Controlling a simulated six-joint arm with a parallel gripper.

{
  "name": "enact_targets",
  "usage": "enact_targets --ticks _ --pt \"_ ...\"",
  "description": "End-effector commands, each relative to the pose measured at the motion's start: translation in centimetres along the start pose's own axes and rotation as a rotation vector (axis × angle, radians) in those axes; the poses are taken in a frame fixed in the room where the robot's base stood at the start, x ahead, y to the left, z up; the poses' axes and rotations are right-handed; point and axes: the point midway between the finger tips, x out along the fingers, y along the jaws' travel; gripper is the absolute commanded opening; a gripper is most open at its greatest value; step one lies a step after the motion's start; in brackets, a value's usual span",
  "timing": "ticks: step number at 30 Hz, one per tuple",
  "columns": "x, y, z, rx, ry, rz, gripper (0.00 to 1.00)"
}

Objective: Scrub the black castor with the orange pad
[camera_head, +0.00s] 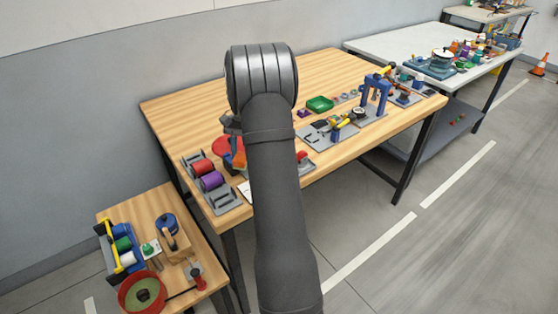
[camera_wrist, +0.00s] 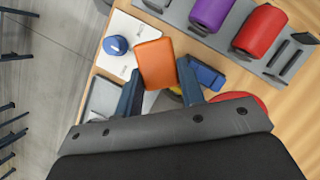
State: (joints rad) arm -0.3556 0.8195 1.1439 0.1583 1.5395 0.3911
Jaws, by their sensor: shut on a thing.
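The orange pad (camera_wrist: 155,58) is in the wrist view, between the two dark fingertips of my gripper (camera_wrist: 160,74). My gripper is shut on it, and the pad sticks out past the fingertips. In the head view my arm hides most of the gripper and the pad. I cannot make out the black castor in either view; it may be hidden behind my arm.
A blue round thing (camera_wrist: 116,45) sits on a white sheet (camera_wrist: 127,28) by the pad. A grey rack (camera_head: 222,198) holds a red spool (camera_head: 201,167) and a purple spool (camera_head: 211,181). A blue frame (camera_head: 376,92) stands right on the wooden table (camera_head: 190,112).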

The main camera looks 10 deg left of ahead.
Motion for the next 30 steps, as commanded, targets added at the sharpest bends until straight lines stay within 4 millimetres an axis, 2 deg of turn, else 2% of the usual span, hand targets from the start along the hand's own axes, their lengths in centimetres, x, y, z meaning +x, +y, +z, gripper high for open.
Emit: enact_targets --ticks 1,5,10,13,17,21,24,30 --pt "-0.1 -2.1 0.6 0.0 0.001 -0.002 0.18" --pt "0.2 -7.5 2.3 0.048 -0.001 -0.021 0.18" --pt "1.9 -14.5 4.8 0.162 -0.001 -0.068 0.18" --pt "3.9 -18.0 6.4 0.203 -0.003 -0.082 0.18" --pt "8.6 -20.9 8.5 0.183 -0.005 -0.071 0.18" --pt "14.4 -23.5 11.2 0.134 -0.004 -0.049 0.18" --pt "18.7 -24.9 13.4 0.098 -0.003 -0.035 0.18" --pt "27.1 -26.6 18.1 0.026 -0.003 -0.004 0.18"
